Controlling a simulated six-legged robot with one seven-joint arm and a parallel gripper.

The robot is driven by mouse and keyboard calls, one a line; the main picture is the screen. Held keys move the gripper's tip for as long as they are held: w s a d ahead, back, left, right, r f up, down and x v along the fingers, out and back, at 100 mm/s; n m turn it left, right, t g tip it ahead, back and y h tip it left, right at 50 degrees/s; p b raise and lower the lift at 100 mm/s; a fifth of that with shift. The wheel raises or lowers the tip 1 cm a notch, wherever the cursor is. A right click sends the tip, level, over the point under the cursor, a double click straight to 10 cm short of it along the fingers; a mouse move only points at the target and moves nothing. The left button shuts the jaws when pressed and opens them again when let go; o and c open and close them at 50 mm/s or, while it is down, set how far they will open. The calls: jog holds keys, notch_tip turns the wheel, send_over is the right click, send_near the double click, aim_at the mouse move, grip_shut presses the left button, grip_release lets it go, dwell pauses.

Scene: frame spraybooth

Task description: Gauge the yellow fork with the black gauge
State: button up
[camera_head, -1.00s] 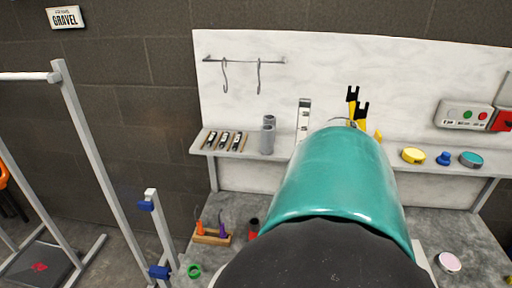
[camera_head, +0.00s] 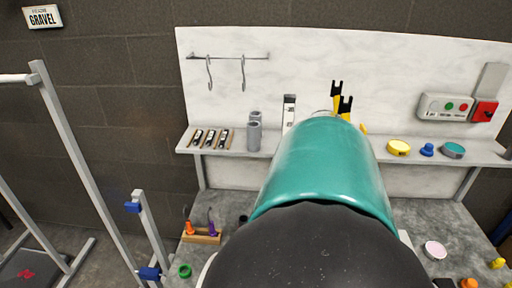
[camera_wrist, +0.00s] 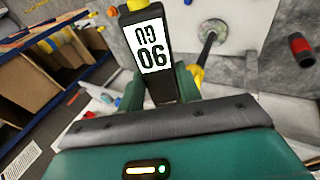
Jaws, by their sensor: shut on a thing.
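In the wrist view my gripper (camera_wrist: 175,88) is shut on a black block-shaped piece (camera_wrist: 160,88) with a white label of large black characters, which looks like the black gauge. A yellow bit shows at its top edge. Another yellow part (camera_wrist: 197,76) shows just behind the right finger, mostly hidden. My arm hides the gripper there.
A shelf (camera_head: 285,143) holds grey cylinders (camera_head: 254,135), a tray of small black-and-white pieces (camera_head: 211,139), a yellow disc (camera_head: 398,147) and a blue knob (camera_head: 427,149). A control box (camera_head: 445,107) hangs right. A grey frame (camera_head: 85,160) stands left.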

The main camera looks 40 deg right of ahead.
jog(key=shift+w+d, duration=0.45)
dwell(1.0)
dwell(0.6)
jog(key=s+a, duration=0.5)
jog(key=a, duration=0.1)
jog(key=shift+s, duration=0.35)
jog(key=shift+d, duration=0.15)
dwell(0.5)
jog(key=shift+w+d, duration=2.75)
jog(key=shift+w, duration=0.1)
